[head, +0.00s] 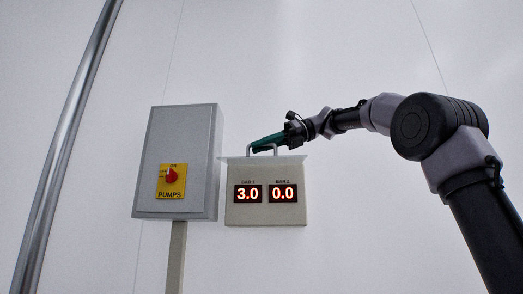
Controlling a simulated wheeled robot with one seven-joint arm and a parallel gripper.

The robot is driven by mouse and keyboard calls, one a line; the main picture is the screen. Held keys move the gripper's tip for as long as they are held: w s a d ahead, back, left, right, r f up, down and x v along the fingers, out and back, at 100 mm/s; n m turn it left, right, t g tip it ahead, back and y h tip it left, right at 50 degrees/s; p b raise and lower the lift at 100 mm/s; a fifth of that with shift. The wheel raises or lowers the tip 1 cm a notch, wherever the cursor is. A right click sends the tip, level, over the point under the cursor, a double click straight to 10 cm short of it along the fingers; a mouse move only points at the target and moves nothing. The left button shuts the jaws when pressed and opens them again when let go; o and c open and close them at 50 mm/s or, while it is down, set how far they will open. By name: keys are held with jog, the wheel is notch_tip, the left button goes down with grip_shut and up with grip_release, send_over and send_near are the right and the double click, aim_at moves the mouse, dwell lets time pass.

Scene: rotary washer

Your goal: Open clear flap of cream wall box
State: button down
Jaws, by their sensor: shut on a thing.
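The cream wall box (265,214) hangs on the wall at the middle of the head view, with two red displays reading 3.0 and 0.0. Its flap (292,159) shows at the box's top edge as a thin pale panel, seen nearly edge-on and raised clear of the displays. A pale bracket-shaped handle stands up from the flap. My gripper (256,146), with green fingers, reaches in from the right and is shut on the handle. The fingertips partly cover the handle, so the exact contact is hard to see.
A grey pump box (183,150) on a post stands just left of the cream box, with a red rotary switch (171,176) on a yellow plate. A metal pipe (66,140) runs up the far left. The wall below the cream box is clear.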

dwell(0.3)
jog(key=c, duration=1.2)
grip_release()
jog(key=shift+o, duration=0.2)
jog(key=v, duration=1.1)
jog(key=shift+w+f, duration=0.1)
